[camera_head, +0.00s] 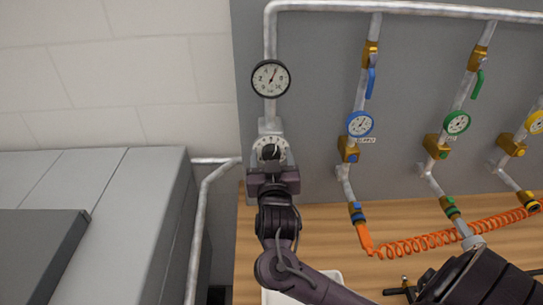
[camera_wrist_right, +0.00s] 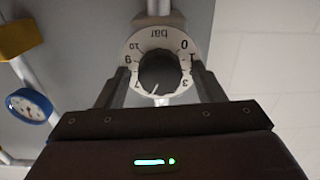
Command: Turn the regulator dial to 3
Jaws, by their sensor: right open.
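The regulator dial (camera_head: 270,151) is a white numbered disc with a black knob, on a pipe under a round gauge (camera_head: 270,79). In the right wrist view the dial (camera_wrist_right: 160,68) appears upside down, marked "bar". The knob's white mark points down and slightly left, between the 3 at right and the 7 at left. My right gripper (camera_head: 271,166) is at the dial from below. In the wrist view its open fingers (camera_wrist_right: 160,84) stand on either side of the knob, with gaps showing; contact cannot be told. My left gripper is not in view.
Blue (camera_head: 360,124), green (camera_head: 456,122) and yellow gauges with brass valves line the panel to the right. An orange coiled hose (camera_head: 430,241) runs above the wooden bench (camera_head: 330,222). A white tray (camera_head: 330,278) lies below my right arm. Grey boxes stand at left.

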